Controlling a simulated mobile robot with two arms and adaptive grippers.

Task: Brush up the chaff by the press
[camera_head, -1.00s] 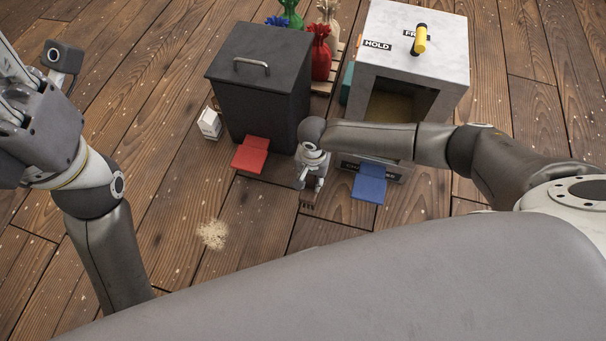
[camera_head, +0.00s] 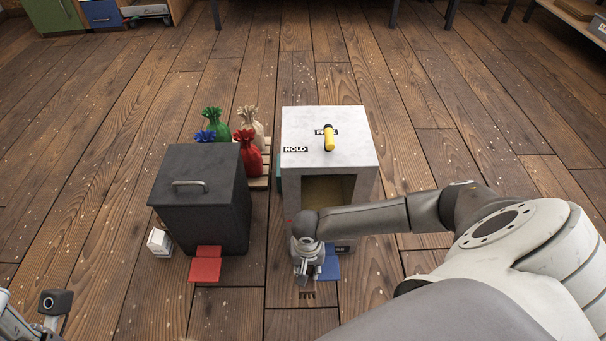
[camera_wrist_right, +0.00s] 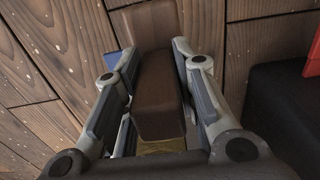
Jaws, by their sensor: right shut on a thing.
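The press (camera_head: 330,130) looks to be the pale stone box with a HOLD label, a yellow-handled lever on top and an open front. My right gripper (camera_head: 306,277) is low in front of it, beside the blue pedal (camera_head: 330,268). In the wrist view my right gripper (camera_wrist_right: 157,55) is shut on a brown, handle-like block (camera_wrist_right: 157,95). Dark bristles (camera_head: 307,295) show just below the gripper in the head view, so it appears to be a brush. The chaff pile is outside both current views. Only a sliver of my left gripper (camera_head: 10,318) shows at lower left.
A dark lidded bin (camera_head: 200,205) with a red pedal (camera_head: 206,265) stands left of the press. A small white box (camera_head: 160,242) sits beside it. Tied sacks (camera_head: 247,145) stand on a pallet behind. The plank floor is flecked and open to the left.

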